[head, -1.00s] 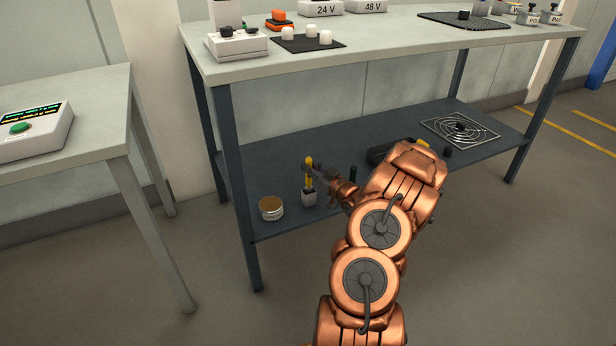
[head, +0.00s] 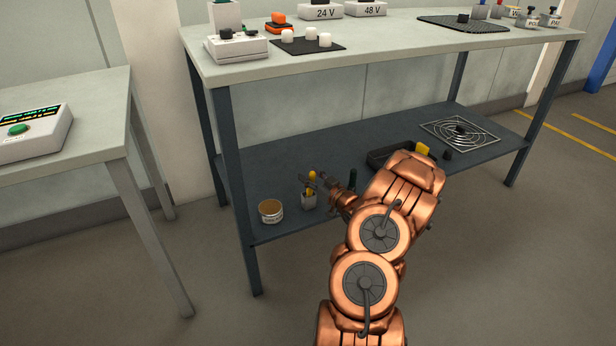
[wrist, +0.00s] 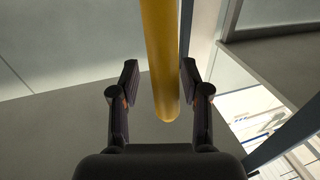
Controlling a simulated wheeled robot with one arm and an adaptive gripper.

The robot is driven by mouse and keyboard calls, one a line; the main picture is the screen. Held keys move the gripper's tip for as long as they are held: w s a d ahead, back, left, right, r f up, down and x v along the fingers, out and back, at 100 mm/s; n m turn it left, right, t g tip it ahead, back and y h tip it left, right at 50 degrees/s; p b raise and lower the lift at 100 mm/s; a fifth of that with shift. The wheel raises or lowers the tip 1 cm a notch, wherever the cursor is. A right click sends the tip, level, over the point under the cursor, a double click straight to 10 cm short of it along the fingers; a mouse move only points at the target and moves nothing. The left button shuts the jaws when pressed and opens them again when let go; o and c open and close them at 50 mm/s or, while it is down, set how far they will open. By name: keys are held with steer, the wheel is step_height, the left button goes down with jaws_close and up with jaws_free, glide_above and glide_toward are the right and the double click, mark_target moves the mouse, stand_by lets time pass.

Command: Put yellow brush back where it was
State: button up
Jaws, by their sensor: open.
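The yellow brush (head: 312,176) stands in a small grey cup (head: 309,203) on the lower shelf, its yellow handle up and leaning slightly. Its lower end is hidden in the cup. My gripper (head: 319,181) is at the handle, just above the cup. In the wrist view the yellow handle (wrist: 160,50) rises between the two fingers of my gripper (wrist: 158,92). The fingers are apart, with a gap on each side of the handle.
A round tin (head: 270,212) stands left of the cup, near the shelf's front edge. A black tray (head: 388,160) with a yellow item (head: 423,149) lies right, partly behind my arm. A wire guard (head: 460,131) lies farther right. The upper tabletop (head: 385,38) overhangs the shelf (head: 262,165).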

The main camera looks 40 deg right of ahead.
steer(key=s+p, duration=0.3)
steer(key=s, duration=0.8)
steer(key=shift+s+a+f, duration=0.2)
steer(key=shift+s+a, duration=0.1)
steer(key=shift+a, duration=0.15)
